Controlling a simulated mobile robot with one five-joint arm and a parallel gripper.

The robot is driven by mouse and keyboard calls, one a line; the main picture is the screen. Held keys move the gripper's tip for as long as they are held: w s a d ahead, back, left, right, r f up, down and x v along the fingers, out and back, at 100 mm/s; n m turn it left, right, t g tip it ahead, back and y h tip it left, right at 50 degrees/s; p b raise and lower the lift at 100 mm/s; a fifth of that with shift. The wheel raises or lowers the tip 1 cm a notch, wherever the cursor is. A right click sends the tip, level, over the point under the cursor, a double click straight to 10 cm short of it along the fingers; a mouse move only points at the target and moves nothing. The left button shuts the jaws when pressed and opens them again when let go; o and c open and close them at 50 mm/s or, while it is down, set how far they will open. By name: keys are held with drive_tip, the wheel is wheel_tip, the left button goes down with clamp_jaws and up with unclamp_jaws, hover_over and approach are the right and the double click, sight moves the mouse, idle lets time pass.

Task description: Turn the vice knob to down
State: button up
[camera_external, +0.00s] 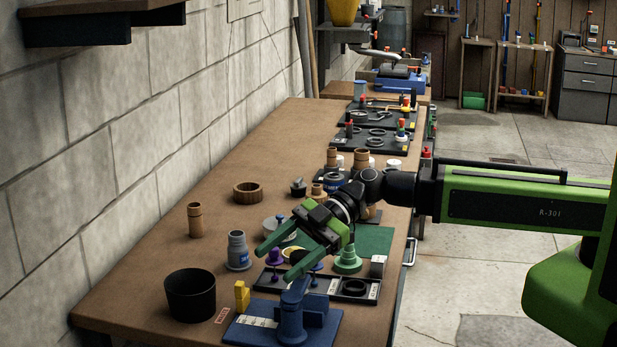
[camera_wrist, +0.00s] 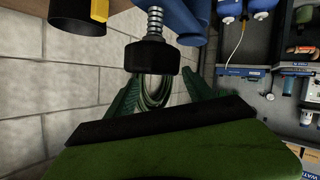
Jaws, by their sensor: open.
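The blue vice (camera_external: 291,318) stands on its blue base at the front of the wooden bench. In the wrist view, the vice's black knob (camera_wrist: 152,57) sits at the end of a threaded screw (camera_wrist: 155,21), under blue vice parts at the top of the picture. My gripper (camera_external: 272,262) is open, its green fingers spread above and just behind the vice. In the wrist view, the fingers of my gripper (camera_wrist: 160,85) lie on either side, below the knob, with nothing seen held. I cannot make out the knob in the external view or tell whether a finger touches it.
A black cup (camera_external: 190,295) and a yellow block (camera_external: 242,296) stand left of the vice. A black tray (camera_external: 268,282) with small parts lies behind it. A grey bottle-like part (camera_external: 238,251) stands behind the yellow block. The bench's left middle is mostly clear, beside a block wall.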

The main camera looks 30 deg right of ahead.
drive_tip(key=s+a+n+t+h+p, duration=0.25)
drive_tip(key=s+a+n+t, duration=0.3)
drive_tip(key=a, duration=0.45)
drive_tip(key=s+d+f+m+t+h+b, duration=0.2)
drive_tip(key=s+f+m+t+h+b, duration=0.15)
drive_tip(key=f+m+b, duration=0.3)
drive_tip(key=s+d+f+m+t+h+b, duration=0.2)
drive_tip(key=s+f+m+h+b, duration=0.25)
drive_tip(key=f+b, duration=0.3)
drive_tip(key=d+r+m+t+h, duration=0.75)
drive_tip(key=r+m, duration=0.55)
drive_tip(key=m, duration=0.7)
drive_tip(key=w+d+y, duration=0.1)
drive_tip(key=w+d, duration=0.1)
drive_tip(key=w, duration=0.7)
drive_tip(key=w+d, duration=0.2)
drive_tip(key=w, duration=0.7)
drive_tip(key=shift+f+n+t+y+b, duration=0.3)
drive_tip(key=shift+n+t+y+b, duration=0.05)
drive_tip(key=shift+t+y, duration=0.1)
